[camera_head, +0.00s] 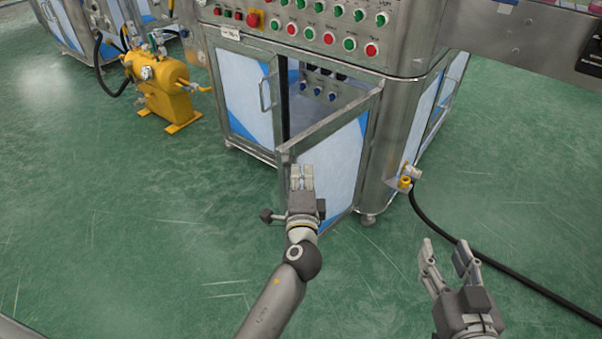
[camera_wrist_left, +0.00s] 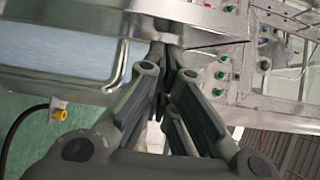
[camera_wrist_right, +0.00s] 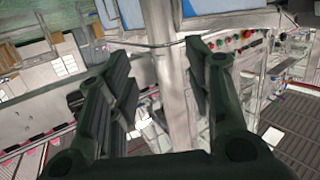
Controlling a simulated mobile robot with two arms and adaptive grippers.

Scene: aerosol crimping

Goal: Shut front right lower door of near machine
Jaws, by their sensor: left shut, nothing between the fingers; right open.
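The front right lower door (camera_head: 335,158) of the near machine (camera_head: 330,40) stands ajar, swung outward. Its right edge is at the machine's corner post and its free left edge points toward me. A dark gap behind it shows the cabinet inside, with blue knobs (camera_head: 317,91). My left gripper (camera_head: 301,168) is shut and empty, in front of the door near its free edge. I cannot tell whether it touches the door. In the left wrist view its fingertips (camera_wrist_left: 170,50) overlap a metal frame edge. My right gripper (camera_head: 447,250) is open and empty, over the floor to the right.
The front left lower door (camera_head: 245,92) is closed and has a handle. Buttons and a red emergency stop (camera_head: 254,18) sit above. A yellow pump unit (camera_head: 165,90) stands on the floor at left. A black hose (camera_head: 480,252) runs from a yellow fitting across the floor at right.

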